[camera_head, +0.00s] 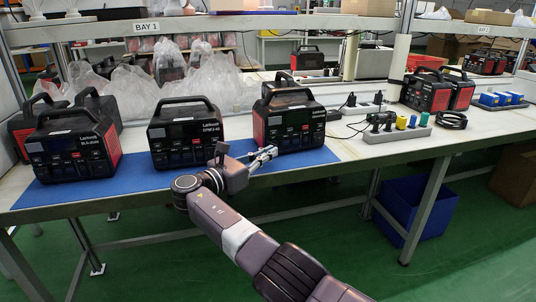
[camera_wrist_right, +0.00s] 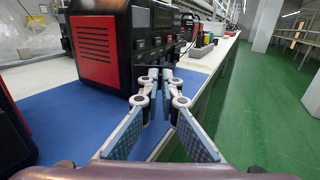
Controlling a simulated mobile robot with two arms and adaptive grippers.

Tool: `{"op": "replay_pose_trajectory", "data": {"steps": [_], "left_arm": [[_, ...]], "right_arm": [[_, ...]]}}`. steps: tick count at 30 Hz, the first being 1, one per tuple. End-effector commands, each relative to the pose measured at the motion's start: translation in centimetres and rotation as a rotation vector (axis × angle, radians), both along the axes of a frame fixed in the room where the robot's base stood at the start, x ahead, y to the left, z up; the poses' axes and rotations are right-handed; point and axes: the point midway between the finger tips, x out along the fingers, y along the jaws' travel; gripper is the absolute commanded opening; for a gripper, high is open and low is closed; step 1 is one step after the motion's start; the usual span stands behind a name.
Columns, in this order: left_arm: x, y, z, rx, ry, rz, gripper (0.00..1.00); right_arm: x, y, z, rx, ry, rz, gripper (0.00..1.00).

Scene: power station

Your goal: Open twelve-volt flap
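Three black power stations stand on the blue mat (camera_head: 140,184): a left one (camera_head: 72,146), a middle one (camera_head: 185,133) and a right one (camera_head: 292,127) with a red left side. My right gripper (camera_head: 268,152) is in front of the right one's lower left front, with nothing seen between its fingers. In the right wrist view my right gripper (camera_wrist_right: 161,74) has its fingertips close together, beside the front of a power station (camera_wrist_right: 100,42) with a red vented side. I cannot make out the twelve-volt flap; the front is steeply angled there. My left gripper is out of view.
More power stations (camera_head: 428,93) stand beyond. Clear plastic bags (camera_head: 150,88) are piled behind. A blue bin (camera_head: 416,210) stands under the bench.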

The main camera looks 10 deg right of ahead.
Motion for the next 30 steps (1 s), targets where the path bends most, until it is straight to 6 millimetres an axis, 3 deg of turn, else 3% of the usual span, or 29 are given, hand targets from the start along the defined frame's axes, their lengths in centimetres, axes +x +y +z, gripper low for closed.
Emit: {"op": "replay_pose_trajectory", "data": {"steps": [3, 9, 18, 23, 30], "left_arm": [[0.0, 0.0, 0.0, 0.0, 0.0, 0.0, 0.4], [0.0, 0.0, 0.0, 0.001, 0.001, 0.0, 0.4], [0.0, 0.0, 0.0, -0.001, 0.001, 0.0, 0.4], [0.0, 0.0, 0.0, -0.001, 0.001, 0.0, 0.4], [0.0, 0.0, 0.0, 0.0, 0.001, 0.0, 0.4]], "right_arm": [[0.0, 0.0, -0.1, 0.001, 0.002, 0.0, 0.0], [0.0, 0.0, -0.1, 0.0, 0.001, 0.0, 0.21], [0.0, 0.0, 0.3, 0.001, -0.001, 0.001, 0.21], [0.0, 0.0, 2.5, 0.003, -0.004, 0.001, 0.21], [0.0, 0.0, 7.2, 0.001, -0.004, 0.0, 0.21]]}}
